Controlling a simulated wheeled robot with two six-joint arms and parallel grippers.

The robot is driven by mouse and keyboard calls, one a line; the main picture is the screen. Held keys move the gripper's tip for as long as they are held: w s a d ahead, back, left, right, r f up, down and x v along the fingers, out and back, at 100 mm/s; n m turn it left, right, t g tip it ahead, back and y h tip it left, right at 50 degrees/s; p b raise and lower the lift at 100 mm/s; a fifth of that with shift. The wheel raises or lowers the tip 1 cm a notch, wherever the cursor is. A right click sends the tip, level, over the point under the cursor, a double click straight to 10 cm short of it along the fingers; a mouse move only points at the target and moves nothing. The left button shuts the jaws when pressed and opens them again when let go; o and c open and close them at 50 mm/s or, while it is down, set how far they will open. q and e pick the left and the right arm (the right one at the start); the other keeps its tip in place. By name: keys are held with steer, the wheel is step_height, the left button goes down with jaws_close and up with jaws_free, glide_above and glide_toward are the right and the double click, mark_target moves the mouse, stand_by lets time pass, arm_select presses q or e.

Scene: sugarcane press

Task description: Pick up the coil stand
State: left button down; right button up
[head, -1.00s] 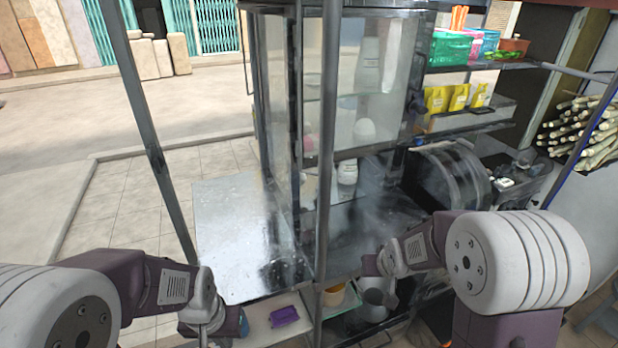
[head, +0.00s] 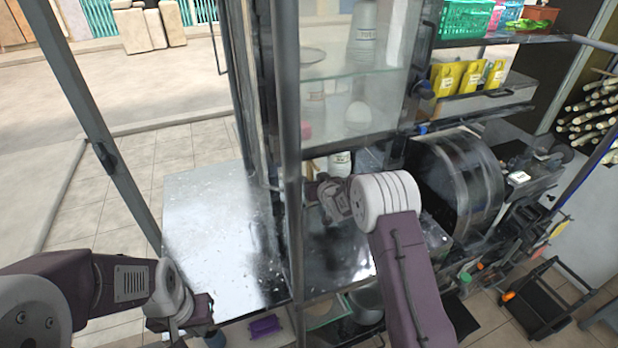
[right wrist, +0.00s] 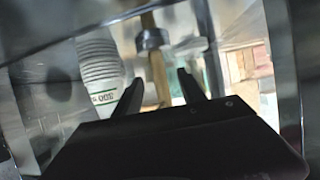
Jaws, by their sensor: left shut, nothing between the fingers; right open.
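No object is clearly recognisable as the coil stand. In the right wrist view a thin tan upright post with a grey metal collar (right wrist: 153,40) stands ahead, in line with the gap between my right fingers; I cannot tell whether it is the coil stand. My right gripper (right wrist: 160,86) is open, with nothing visibly gripped. In the head view my right gripper (head: 325,198) is low inside the stall frame, above the dark metal counter, partly hidden by its own wrist. My left gripper (head: 207,328) is shut and empty at the lower left, by the counter's front edge.
A stack of white cups (right wrist: 98,70) stands left of the post in the wrist view. The glass cabinet (head: 355,100) and a vertical frame post (head: 290,150) are close to my right arm. A dark drum (head: 465,185) stands to the right. The left metal counter (head: 215,235) is clear.

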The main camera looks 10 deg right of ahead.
mark_target(311, 174)
steer(key=shift+w+d+p, duration=0.1)
steer(key=shift+w+p, duration=0.5)
steer(key=shift+w, duration=0.35)
steer(key=shift+x, duration=1.15)
steer(key=shift+w+f, duration=0.2)
steer(key=shift+f, duration=0.15)
arm_select(q)
steer(key=shift+s+d+r, duration=0.15)
steer(key=shift+s+r, duration=0.05)
steer(key=shift+r, duration=0.6)
arm_select(e)
steer(key=shift+s, duration=0.1)
steer(key=shift+s+r, duration=0.1)
steer(key=shift+r, duration=0.05)
steer(key=c, duration=1)
arm_select(q)
steer(key=shift+s, duration=0.1)
arm_select(e)
jaws_close()
